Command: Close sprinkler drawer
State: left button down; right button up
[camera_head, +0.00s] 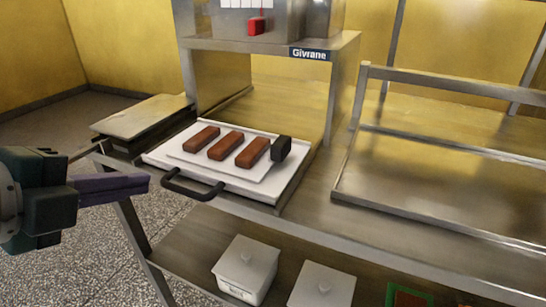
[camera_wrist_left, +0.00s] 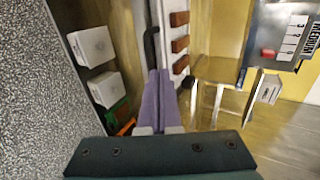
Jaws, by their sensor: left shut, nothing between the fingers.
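The sprinkler drawer (camera_head: 288,182) is a white tray standing out from under the machine marked Givrane. Its black bar handle (camera_head: 190,190) is on the front edge; it also shows in the left wrist view (camera_wrist_left: 149,46). Three brown bars (camera_head: 226,146) lie on a white sheet in the drawer, with a black block (camera_head: 281,148) beside them. My left gripper (camera_head: 147,184), with purple fingers, is shut and empty, just left of the handle in the head view and apparently apart from it. In the left wrist view its fingertips (camera_wrist_left: 158,72) point toward the handle. My right gripper is not in view.
The steel machine frame (camera_head: 345,75) stands over the drawer's back end. A steel tray (camera_head: 430,185) lies to the right. White lidded containers (camera_head: 246,268) stand on the lower shelf (camera_head: 185,250). A metal plate (camera_head: 140,115) is at the left. Speckled floor lies open in front.

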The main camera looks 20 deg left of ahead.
aim_at(194, 174)
pick_arm(q)
jog(key=x, duration=0.3)
jog(key=b+x, duration=0.1)
jog(key=x, duration=0.1)
jog(key=b+x, duration=0.1)
jog(key=x, duration=0.2)
jog(key=shift+w+a+f, duration=0.1)
jog(key=shift+w+a, duration=0.25)
jog(key=shift+w+d+f, duration=0.1)
jog(key=shift+w+f, duration=0.1)
jog(key=shift+w, duration=0.2)
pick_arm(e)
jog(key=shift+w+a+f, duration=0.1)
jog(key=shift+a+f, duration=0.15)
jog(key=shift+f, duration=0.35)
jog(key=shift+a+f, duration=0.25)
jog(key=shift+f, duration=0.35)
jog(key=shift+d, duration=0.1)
